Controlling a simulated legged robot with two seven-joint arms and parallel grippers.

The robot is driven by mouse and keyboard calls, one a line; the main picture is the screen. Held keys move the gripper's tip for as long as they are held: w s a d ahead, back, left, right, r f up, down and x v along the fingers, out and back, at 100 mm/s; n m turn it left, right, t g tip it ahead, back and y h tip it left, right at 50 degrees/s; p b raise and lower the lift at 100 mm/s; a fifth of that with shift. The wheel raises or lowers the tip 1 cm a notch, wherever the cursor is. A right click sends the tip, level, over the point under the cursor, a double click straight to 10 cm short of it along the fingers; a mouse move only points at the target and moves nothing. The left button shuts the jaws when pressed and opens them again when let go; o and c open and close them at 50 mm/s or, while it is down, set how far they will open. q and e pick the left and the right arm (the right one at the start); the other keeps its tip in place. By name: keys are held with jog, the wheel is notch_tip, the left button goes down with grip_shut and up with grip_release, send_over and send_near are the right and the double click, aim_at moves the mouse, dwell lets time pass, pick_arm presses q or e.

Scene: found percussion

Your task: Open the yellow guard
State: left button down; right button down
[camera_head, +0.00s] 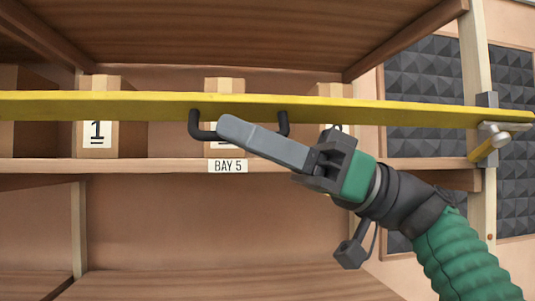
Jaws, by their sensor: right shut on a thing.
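The yellow guard (110,105) is a long flat bar that crosses the whole view in front of a wooden shelf. A black U-shaped handle (197,128) hangs from its lower edge near the middle. My right gripper (232,128) comes in from the lower right, its long grey fingers shut on the handle. The fingers hide part of the handle's lower bar. At the right the bar meets a metal bracket (488,101) on a wooden post. My left gripper is not in view.
Wooden blocks (103,83) stand on the shelf behind the guard, one marked 1. The shelf edge (130,165) carries a BAY 5 label (228,166). A yellow piece with a metal knob (492,142) sits by the post. The lower shelf space is empty.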

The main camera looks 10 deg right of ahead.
notch_tip(320, 180, down, 7)
jog(key=w+n+g+b, duration=0.1)
jog(key=n+g+b, duration=0.1)
jog(key=n+b, duration=0.2)
jog(key=shift+f+n+b, duration=0.2)
jog(key=shift+n+b, duration=0.2)
jog(key=shift+b, duration=0.25)
jog(key=shift+w, duration=0.1)
dwell(0.4)
jog(key=c, duration=1.8)
grip_release()
jog(key=shift+a, duration=0.1)
jog(key=shift+o, duration=0.2)
jog(key=shift+a, duration=0.3)
